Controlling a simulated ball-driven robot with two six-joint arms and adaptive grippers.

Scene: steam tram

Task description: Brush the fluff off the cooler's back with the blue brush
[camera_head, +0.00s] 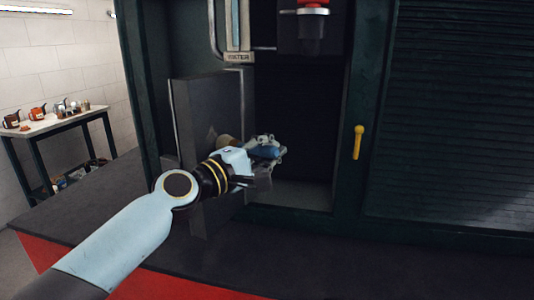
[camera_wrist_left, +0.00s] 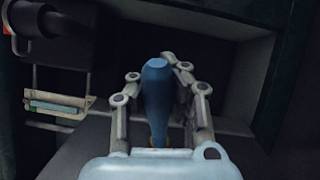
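My left gripper (camera_head: 268,150) reaches into a dark open bay and is shut on the blue brush (camera_head: 264,152). The brush's blue handle (camera_wrist_left: 157,95) stands between the two fingers in the left wrist view. A tan part (camera_head: 228,142) shows just left of the gripper in the head view and may be the brush's head. The bay's dark back (camera_head: 295,120) lies behind the gripper; whether it is the cooler's back I cannot tell. I cannot make out any fluff. My right gripper is in neither view.
A dark grey panel (camera_head: 206,120) stands upright just left of my gripper. A yellow handle (camera_head: 358,142) is on the frame to the right. A red-topped fitting (camera_head: 314,18) hangs above. A side table (camera_head: 50,122) with pots stands far left.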

